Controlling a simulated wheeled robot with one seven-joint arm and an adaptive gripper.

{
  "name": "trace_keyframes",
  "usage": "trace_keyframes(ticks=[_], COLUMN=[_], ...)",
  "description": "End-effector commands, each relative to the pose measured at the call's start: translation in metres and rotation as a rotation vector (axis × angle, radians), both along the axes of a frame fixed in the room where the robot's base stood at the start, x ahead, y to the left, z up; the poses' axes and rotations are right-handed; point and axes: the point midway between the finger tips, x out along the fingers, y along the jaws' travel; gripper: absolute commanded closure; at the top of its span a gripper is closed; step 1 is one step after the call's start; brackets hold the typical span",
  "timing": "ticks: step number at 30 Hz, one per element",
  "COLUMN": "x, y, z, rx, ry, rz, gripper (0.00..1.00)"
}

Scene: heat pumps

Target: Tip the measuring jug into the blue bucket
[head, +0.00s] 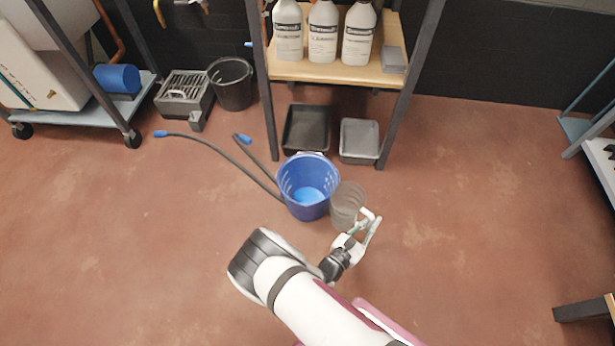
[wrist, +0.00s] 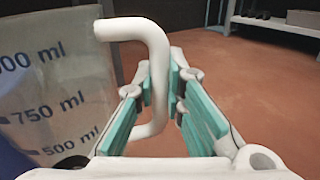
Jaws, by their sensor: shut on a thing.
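The blue bucket (head: 308,187) stands on the floor in the middle of the head view, with blue showing inside at its bottom. The measuring jug (head: 347,205), clear and greyish, is just right of the bucket and looks close to upright. In the wrist view the jug (wrist: 45,100) fills the left side, with volume marks such as 750 ml and 500 ml. My gripper (head: 369,224) is at the jug's right side. In the wrist view its teal pads (wrist: 160,88) are shut around the white jug handle (wrist: 157,70). I cannot tell whether the jug touches the floor or holds liquid.
A shelf rack (head: 335,72) with white bottles stands behind the bucket. A black tray (head: 306,129) and a grey tray (head: 359,141) lie under it. Dark hoses (head: 225,158) run to the bucket's left. A black bucket (head: 231,86) stands back left.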

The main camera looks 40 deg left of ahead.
Motion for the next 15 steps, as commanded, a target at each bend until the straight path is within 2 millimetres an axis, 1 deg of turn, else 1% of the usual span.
trace_keyframes(ticks=[3,8,11,15], x=[0.000,0.000,0.000,0.000], y=[-0.001,-0.002,-0.002,-0.002], z=[-0.008,-0.011,-0.004,0.015], rx=[0.019,0.031,0.034,0.034], ry=[-0.002,-0.003,-0.003,-0.003], rz=[0.000,0.000,0.000,0.000], gripper=[1.00,1.00,1.00,1.00])
